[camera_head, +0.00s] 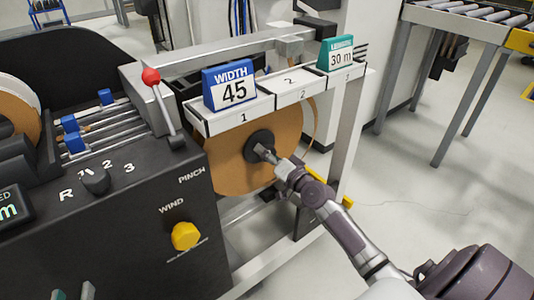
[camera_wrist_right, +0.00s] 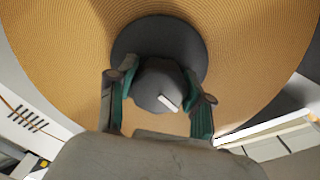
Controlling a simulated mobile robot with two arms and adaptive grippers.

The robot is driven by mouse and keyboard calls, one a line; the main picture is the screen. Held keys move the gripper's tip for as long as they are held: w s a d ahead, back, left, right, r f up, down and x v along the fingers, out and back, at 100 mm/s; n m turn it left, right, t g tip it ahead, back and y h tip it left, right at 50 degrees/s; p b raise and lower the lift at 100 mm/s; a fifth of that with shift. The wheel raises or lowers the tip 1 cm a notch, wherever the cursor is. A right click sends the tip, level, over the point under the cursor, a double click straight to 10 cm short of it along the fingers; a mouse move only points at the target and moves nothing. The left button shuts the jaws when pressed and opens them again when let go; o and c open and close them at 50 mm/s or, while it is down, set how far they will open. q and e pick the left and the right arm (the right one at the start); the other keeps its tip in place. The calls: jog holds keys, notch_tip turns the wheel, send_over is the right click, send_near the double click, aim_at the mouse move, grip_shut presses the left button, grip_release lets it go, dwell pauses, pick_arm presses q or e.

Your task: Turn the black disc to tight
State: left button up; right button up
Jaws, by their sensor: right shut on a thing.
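The black disc (camera_head: 259,144) sits at the middle of the large brown roll (camera_head: 224,173) under the numbered shelf. In the right wrist view the black disc (camera_wrist_right: 186,38) lies flat against the ribbed roll face (camera_wrist_right: 254,45), with a dark knob bearing a white mark (camera_wrist_right: 160,88) at its centre. My right gripper (camera_head: 272,156) reaches in from the lower right. In the wrist view its two fingers (camera_wrist_right: 159,100) stand on either side of the knob, shut on it. The fingers partly cover the disc's lower part.
The white shelf (camera_head: 267,99) above the roll carries a blue "WIDTH 45" sign (camera_head: 229,87) and a green "30 m" sign (camera_head: 337,53). The black machine (camera_head: 125,215) at left has a red-tipped lever (camera_head: 151,77), a selector knob (camera_head: 95,181) and a yellow knob (camera_head: 186,236). Open floor lies at right.

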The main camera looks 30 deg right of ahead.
pick_arm(q)
jog(key=shift+s+a+f+g, duration=0.1)
jog(key=shift+a+f+g, duration=0.1)
jog(key=shift+f+g, duration=0.35)
pick_arm(e)
jog(key=shift+m, duration=1.3)
pick_arm(q)
jog(key=shift+f, duration=0.15)
pick_arm(e)
jog(key=o, duration=1.2)
jog(key=shift+c, duration=0.2)
pick_arm(q)
jog(key=shift+d, duration=0.1)
pick_arm(e)
jog(key=shift+s, duration=0.15)
jog(key=s, duration=1.1)
jog(key=shift+s+d, duration=0.4)
jog(key=shift+d, duration=0.05)
